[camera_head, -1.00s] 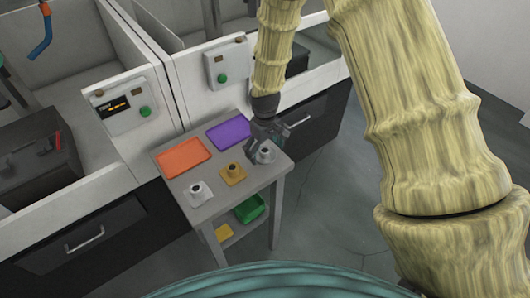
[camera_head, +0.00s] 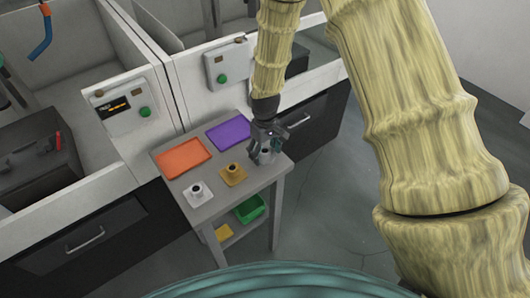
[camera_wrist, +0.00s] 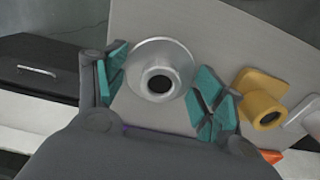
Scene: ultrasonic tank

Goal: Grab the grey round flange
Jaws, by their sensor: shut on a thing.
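The grey round flange (camera_wrist: 158,50) has a round base and a short hollow neck. It stands upright at the right end of the small grey table and also shows in the head view (camera_head: 265,158). My gripper (camera_wrist: 160,84) points down over it, with the teal finger pads on opposite sides of the flange. The gripper is shut on it. In the head view my gripper (camera_head: 263,154) partly covers the flange, which looks to be still at table height.
A yellow flange (camera_head: 233,176) and a pale grey flange (camera_head: 198,194) stand to the left on the table (camera_head: 222,203). An orange tray (camera_head: 183,158) and a purple tray (camera_head: 229,134) lie behind them. A green bin (camera_head: 250,209) is on the lower shelf.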

